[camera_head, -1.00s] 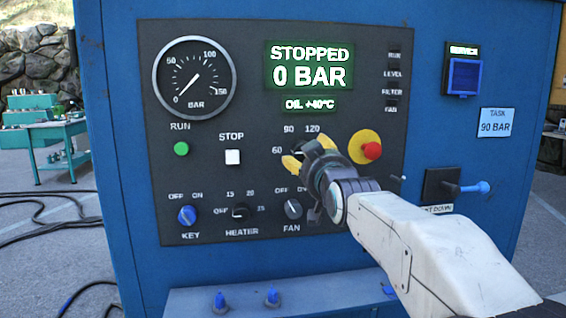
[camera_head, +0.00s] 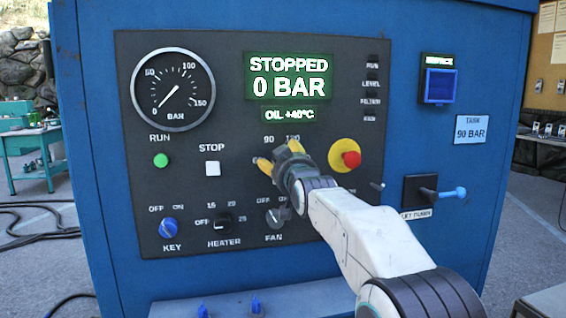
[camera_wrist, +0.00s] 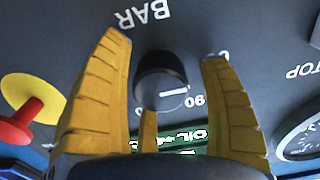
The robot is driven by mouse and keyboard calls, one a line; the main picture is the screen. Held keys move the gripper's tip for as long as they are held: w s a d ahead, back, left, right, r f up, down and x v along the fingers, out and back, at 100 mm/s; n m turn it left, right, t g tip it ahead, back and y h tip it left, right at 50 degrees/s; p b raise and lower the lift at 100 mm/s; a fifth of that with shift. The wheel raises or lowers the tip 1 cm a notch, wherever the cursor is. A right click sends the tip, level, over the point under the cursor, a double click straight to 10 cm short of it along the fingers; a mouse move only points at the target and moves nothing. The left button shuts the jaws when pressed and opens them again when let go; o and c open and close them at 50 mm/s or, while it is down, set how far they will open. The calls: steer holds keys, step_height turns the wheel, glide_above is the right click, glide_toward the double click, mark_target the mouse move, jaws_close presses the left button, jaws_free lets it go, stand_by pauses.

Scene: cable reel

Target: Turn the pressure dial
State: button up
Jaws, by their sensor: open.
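The pressure dial, a black round knob (camera_wrist: 162,80), shows in the wrist view below its BAR label, which appears upside down. Its white mark points right, close to the number 90. My gripper (camera_wrist: 165,50) is open, with yellow fingers on both sides of the knob and a third finger below it. I cannot tell whether any finger touches the knob. In the head view my gripper (camera_head: 280,155) covers the dial, leaving parts of its 90 and 120 labels visible. The display (camera_head: 288,78) reads STOPPED, 0 BAR. The gauge (camera_head: 173,90) needle is near 0.
A red stop button on a yellow disc (camera_head: 345,156) is close to the right of my gripper. The fan knob (camera_head: 278,217) is just below. A blue-tipped lever (camera_head: 450,193) sticks out farther right. A card (camera_head: 471,130) reads TASK 90 BAR.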

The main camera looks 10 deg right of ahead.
steer(key=shift+c, duration=0.3)
steer(key=c, duration=1.1)
steer(key=shift+c, duration=0.2)
steer(key=shift+m, duration=0.3)
steer(key=m+b, duration=0.1)
steer(key=m, duration=1)
steer(key=shift+b, duration=0.35)
steer(key=shift+r, duration=0.1)
steer(key=o, duration=1.2)
